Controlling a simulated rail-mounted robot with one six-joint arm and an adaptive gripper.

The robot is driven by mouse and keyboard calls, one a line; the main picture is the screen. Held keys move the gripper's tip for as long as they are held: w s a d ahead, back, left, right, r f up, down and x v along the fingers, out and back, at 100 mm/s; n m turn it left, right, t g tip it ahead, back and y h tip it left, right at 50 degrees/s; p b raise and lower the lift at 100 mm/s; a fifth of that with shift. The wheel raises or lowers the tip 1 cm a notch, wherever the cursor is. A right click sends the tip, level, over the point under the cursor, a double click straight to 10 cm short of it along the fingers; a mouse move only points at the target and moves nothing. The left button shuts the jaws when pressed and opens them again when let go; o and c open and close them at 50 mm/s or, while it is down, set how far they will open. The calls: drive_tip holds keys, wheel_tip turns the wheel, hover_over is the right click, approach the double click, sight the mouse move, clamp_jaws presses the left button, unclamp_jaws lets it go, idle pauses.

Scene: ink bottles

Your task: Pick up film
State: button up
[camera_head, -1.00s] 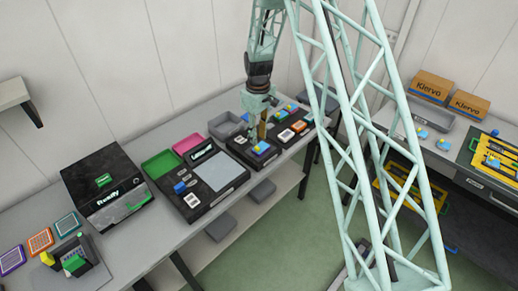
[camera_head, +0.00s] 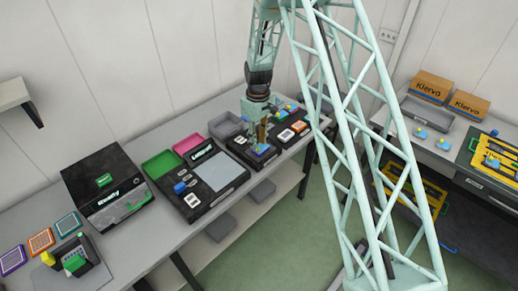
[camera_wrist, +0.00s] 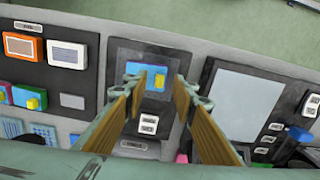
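I cannot tell for sure which thing is the film. The same piece shows as a blue patch in the head view (camera_head: 262,151), partly hidden by my gripper. My gripper (camera_wrist: 158,84) is open, its two tan fingers apart with nothing visible held between them. In the head view my gripper (camera_head: 261,140) is just above the dark station, pointing down.
A black station with a grey pad (camera_head: 220,173) is beside it. An orange-framed block (camera_wrist: 22,46) and a white block (camera_wrist: 67,54) sit on the neighbouring station. Pink (camera_head: 188,144) and green (camera_head: 161,163) trays and a black box (camera_head: 106,186) stand further left.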

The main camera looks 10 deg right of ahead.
sight(261, 146)
drive_tip(key=shift+f, duration=1.5)
drive_tip(key=shift+c, duration=0.2)
drive_tip(key=c, duration=0.6)
drive_tip(key=shift+c, duration=0.3)
